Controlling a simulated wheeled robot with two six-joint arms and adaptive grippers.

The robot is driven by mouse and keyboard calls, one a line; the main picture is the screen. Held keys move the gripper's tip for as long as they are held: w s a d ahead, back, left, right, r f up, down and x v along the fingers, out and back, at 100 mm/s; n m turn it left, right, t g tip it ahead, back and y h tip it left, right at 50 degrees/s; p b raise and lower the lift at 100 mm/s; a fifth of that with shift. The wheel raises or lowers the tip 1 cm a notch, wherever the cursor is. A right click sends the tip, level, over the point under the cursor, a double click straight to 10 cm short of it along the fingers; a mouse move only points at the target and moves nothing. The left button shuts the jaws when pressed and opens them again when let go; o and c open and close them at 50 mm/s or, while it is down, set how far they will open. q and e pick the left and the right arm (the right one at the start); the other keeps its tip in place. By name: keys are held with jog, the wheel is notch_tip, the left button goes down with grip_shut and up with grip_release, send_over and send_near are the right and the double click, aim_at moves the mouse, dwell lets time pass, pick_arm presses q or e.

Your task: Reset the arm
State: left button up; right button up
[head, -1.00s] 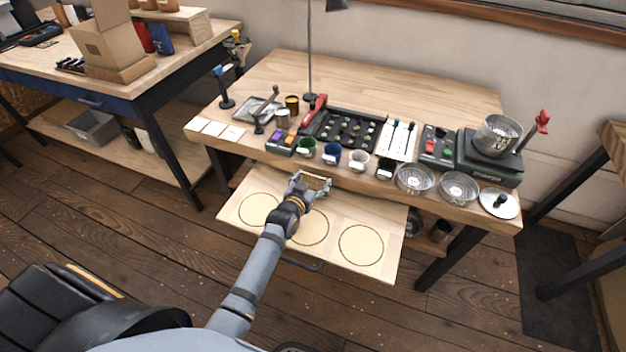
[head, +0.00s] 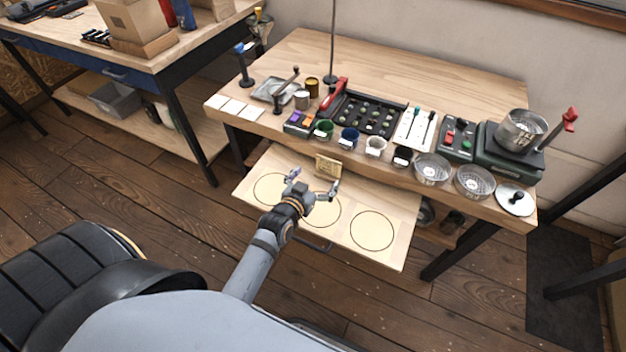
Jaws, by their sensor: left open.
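My left gripper (head: 314,186) is open over the pulled-out wooden drawer board (head: 400,247) below the front of the workbench (head: 400,77). Its two fingers are spread apart, with nothing seen between them. A small tan block-like piece (head: 328,166) stands just beyond the fingertips, at the back of the board near the bench edge. The board has three dark ring outlines, and my gripper and wrist cover part of the middle one. My right gripper is not in view.
On the bench stand small cups (head: 348,138), a black tray (head: 366,113), glass bowls (head: 432,169) and a green scale (head: 505,155) with a metal pot (head: 521,128). A second table (head: 120,55) with a cardboard box (head: 135,20) is at upper left. Wooden floor (head: 150,215) is clear between.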

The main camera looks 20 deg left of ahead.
pick_arm(q)
jog(key=v, duration=0.3)
jog(key=shift+w, duration=0.1)
dwell(0.3)
